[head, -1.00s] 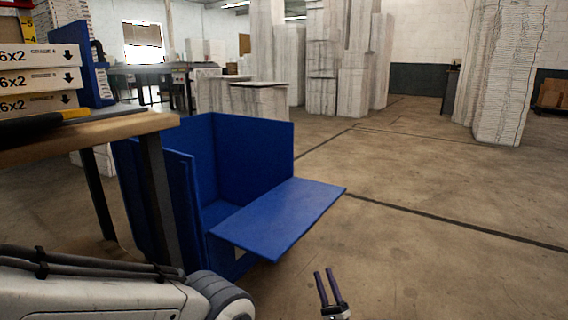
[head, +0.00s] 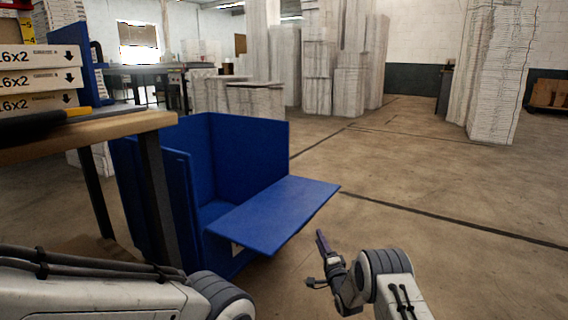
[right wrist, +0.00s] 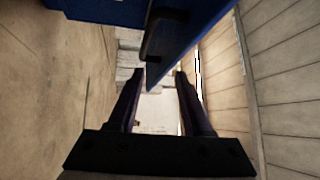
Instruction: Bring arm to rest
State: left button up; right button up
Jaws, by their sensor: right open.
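My right gripper (head: 318,262) is at the bottom middle of the head view, in front of and below the blue bin's folded-out flap, over the floor. In the right wrist view its two dark fingers (right wrist: 160,85) stand apart with nothing held between them. A blue panel (right wrist: 180,40) shows beyond and above the fingertips there; I cannot tell whether it touches them. My left arm (head: 95,285) crosses the bottom left of the head view, and its gripper is out of the picture.
A blue bin (head: 250,155) with its flap (head: 275,215) folded out stands beside a wooden table (head: 110,128). Boxes marked 16x2 (head: 40,80) are stacked on the table. Tall pale stacks (head: 335,60) stand farther back. The floor to the right (head: 440,200) is open.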

jog(key=s+d+r+n+g+h, duration=0.4)
jog(key=s+r+n+g, duration=0.3)
jog(key=s, duration=0.3)
jog(key=s+d+f+n+g, duration=0.15)
jog(key=s+n+g, duration=0.7)
jog(key=s, duration=2.35)
jog(key=s+a+r+n+g+p, duration=0.1)
jog(key=s+a+r+n+p, duration=0.1)
jog(key=s+a+r+p, duration=0.35)
jog(key=s+a+r+n+g+p, duration=0.25)
jog(key=r+p, duration=0.45)
jog(key=r, duration=0.4)
jog(key=s+a+r+n+p, duration=0.1)
jog(key=s+a+r+p, duration=0.45)
jog(key=r, duration=0.25)
notch_tip(320, 180, up, 37)
jog(key=p, duration=3.7)
jog(key=shift+s+d+g, duration=0.15)
jog(key=shift+g, duration=0.15)
